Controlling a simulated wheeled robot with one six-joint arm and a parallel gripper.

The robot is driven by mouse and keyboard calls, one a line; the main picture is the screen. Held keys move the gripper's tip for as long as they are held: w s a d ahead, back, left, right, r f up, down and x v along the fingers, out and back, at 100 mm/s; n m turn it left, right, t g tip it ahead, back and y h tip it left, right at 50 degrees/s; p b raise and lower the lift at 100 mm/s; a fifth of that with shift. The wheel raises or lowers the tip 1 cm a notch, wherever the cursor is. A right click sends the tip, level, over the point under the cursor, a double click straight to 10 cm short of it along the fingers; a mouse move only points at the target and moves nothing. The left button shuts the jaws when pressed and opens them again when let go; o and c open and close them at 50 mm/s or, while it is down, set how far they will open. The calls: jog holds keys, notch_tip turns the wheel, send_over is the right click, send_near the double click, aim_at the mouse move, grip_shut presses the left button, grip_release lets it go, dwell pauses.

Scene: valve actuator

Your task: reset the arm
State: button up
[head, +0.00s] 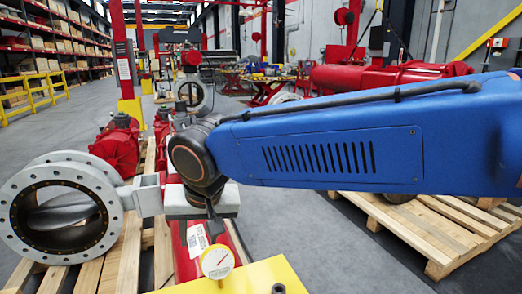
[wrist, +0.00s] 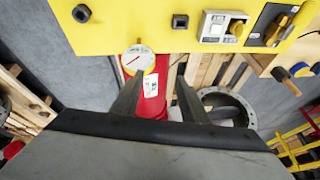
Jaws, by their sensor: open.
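My blue arm (head: 320,145) reaches across the head view from the right and ends in a dark wrist joint. My gripper (head: 212,225) hangs below it, above a red actuator cylinder (head: 186,250) with a white label. In the wrist view my gripper (wrist: 159,74) has two dark fingers spread apart with nothing held between them. The red cylinder (wrist: 155,88) shows beyond the gap. A round white gauge (wrist: 138,58) with a red needle sits at the yellow panel's edge; it also shows in the head view (head: 217,262).
A grey flanged butterfly valve (head: 103,190) stands on a wooden pallet at left. Another pallet (head: 440,235) lies at right.

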jog(key=w+d+f+m+h, duration=0.1)
jog(key=d, duration=1.2)
jog(key=w+d+f+m, duration=0.1)
jog(key=d+f, duration=0.1)
jog(key=d, duration=1.1)
jog(key=s+d+f, duration=0.2)
jog(key=s+d, duration=0.1)
jog(key=d, duration=0.2)
jog(key=s+d+f+h, duration=0.1)
jog(key=s+d+f, duration=0.2)
jog(key=d, duration=0.3)
jog(key=s+d+f+m, duration=0.1)
jog(key=s+d+f, duration=0.2)
jog(key=s+d, duration=0.2)
jog(key=shift+d+t+h, duration=0.4)
jog(key=shift+d, duration=0.35)
